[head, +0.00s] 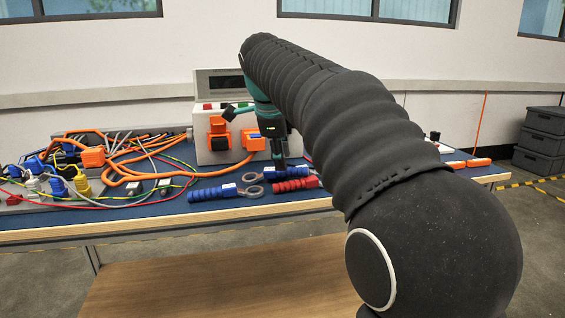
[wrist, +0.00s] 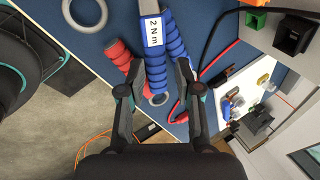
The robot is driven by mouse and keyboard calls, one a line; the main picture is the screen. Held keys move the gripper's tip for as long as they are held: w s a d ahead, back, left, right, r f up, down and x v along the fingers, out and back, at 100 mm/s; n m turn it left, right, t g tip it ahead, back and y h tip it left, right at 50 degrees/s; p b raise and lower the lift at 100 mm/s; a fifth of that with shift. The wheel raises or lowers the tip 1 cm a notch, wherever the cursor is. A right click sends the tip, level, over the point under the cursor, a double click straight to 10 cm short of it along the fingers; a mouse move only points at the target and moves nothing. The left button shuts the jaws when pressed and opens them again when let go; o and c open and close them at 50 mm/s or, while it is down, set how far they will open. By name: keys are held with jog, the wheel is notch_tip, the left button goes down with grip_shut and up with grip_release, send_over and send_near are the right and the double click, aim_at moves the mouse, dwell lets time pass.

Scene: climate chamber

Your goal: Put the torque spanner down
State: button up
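A torque spanner (wrist: 155,62) with a ribbed blue handle and a white "2 N m" label lies between my fingers in the wrist view. My gripper (wrist: 160,68) looks open, with gaps beside the handle. A second blue ribbed handle (wrist: 176,42) lies close along its right side, near the right fingertip. Red ribbed handles (wrist: 119,56) lie by the left fingertip. My arm hides part of this area.
The blue-topped bench (head: 165,208) carries a white test cabinet (head: 225,150) with orange connectors behind my gripper. Tangled cables and plugs (head: 75,170) crowd its left end. Grey rings (head: 253,191) lie beside the handles. Dark crates (head: 541,140) stand at the far right.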

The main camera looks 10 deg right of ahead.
jog(key=p+v, duration=0.1)
jog(key=v, duration=0.8)
jog(key=shift+p, duration=0.3)
jog(key=s+d+f+n+t+y, duration=0.1)
jog(key=s+d+f+n+y, duration=0.1)
jog(key=s+f+n, duration=2)
jog(key=s+f, duration=0.4)
jog(key=f, duration=0.1)
jog(key=shift+s+d+f+n+t+y, duration=0.15)
jog(key=shift+d+f+n+t+y, duration=0.15)
